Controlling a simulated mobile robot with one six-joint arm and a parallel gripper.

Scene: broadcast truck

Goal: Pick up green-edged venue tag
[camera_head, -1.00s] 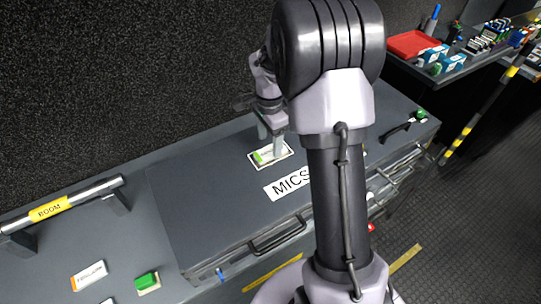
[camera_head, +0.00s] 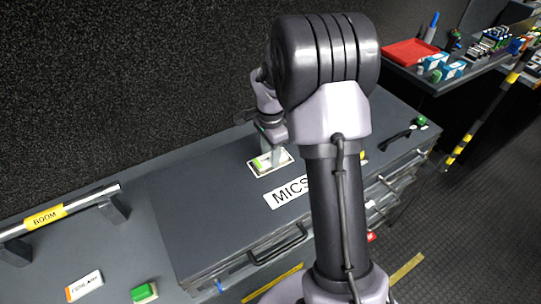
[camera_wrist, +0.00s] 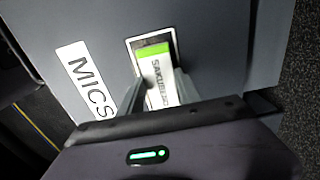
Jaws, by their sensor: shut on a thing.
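The green-edged venue tag (camera_wrist: 160,85) is a white tag with dark lettering and a bright green band at one end. In the wrist view it lies between the two fingers of my gripper (camera_wrist: 158,78), which is shut on its sides. The tag is over a white-outlined rectangle (camera_wrist: 132,47) on the dark grey case lid. In the head view its green end (camera_head: 256,163) shows beside my gripper (camera_head: 269,160), and the fingers hide the rest. I cannot tell whether it is clear of the lid.
The MICS label (camera_head: 287,193) lies beside the rectangle. An orange-edged tag (camera_head: 84,286), a green block (camera_head: 144,292) and the BOOM bar (camera_head: 47,217) are at lower left. A red tray (camera_head: 410,52) and small items stand on the back-right bench.

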